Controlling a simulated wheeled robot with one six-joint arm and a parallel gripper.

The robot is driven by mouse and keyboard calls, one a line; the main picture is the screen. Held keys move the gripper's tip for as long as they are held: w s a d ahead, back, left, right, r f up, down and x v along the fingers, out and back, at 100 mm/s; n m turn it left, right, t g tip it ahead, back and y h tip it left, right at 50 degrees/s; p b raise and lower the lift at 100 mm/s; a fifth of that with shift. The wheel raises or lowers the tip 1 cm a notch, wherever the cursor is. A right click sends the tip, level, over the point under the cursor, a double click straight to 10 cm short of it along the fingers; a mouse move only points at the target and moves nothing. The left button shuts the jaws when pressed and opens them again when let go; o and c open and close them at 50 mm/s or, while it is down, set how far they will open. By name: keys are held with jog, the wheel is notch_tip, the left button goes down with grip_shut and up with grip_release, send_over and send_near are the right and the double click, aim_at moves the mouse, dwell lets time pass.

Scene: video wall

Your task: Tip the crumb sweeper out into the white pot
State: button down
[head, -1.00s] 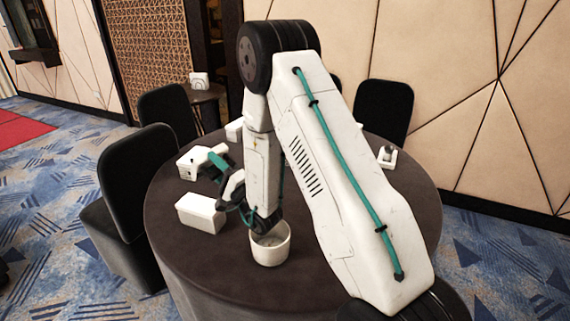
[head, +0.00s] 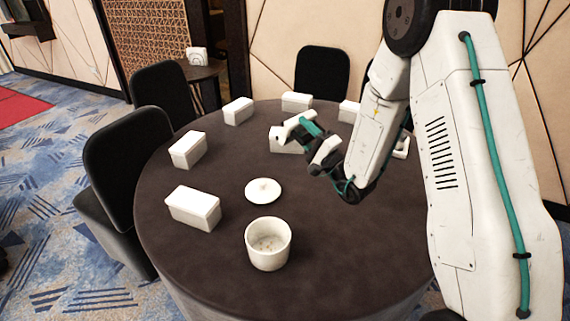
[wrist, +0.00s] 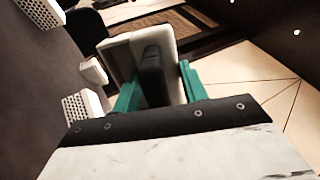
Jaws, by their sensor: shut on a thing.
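The white pot (head: 268,256) stands upright and open near the front of the round table. Small brownish specks show on its inner floor. My gripper (head: 308,131) is above the table, beyond the pot and to its right, clear of it. Its teal fingers are shut on the crumb sweeper (head: 285,142), a pale boxy thing. In the wrist view my gripper (wrist: 157,86) has its fingers on either side of the sweeper (wrist: 120,60), with a black part between them. I cannot see inside the sweeper.
A white round lid (head: 263,190) lies flat behind the pot. White boxes stand at the left, one nearer (head: 193,210) and one farther (head: 188,151), with others (head: 238,111) along the back. The dark tablecloth (head: 225,265) is bare around the pot. Black chairs (head: 128,165) ring the table.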

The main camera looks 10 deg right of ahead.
jog(key=s+a+r+n+g+y, duration=0.2)
jog(key=s+a+n+g+y, duration=0.15)
jog(key=a+g, duration=0.3)
jog(key=s+a+r+n+g+y, duration=0.25)
jog(key=a+n+g, duration=0.2)
jog(key=a, duration=0.25)
jog(key=s+a+n+g+h, duration=0.5)
jog(key=s+a+n+g, duration=0.2)
jog(key=s+g, duration=0.45)
jog(key=s+d+f+n+h, duration=0.3)
jog(key=s+n+h, duration=0.5)
jog(key=n+h, duration=0.25)
jog(key=w+d+r+n+t+h, duration=0.2)
jog(key=w+d+r+n+t, duration=0.1)
jog(key=w+d+r+n, duration=0.1)
jog(key=shift+d+n+t, duration=0.35)
jog(key=shift+n, duration=0.4)
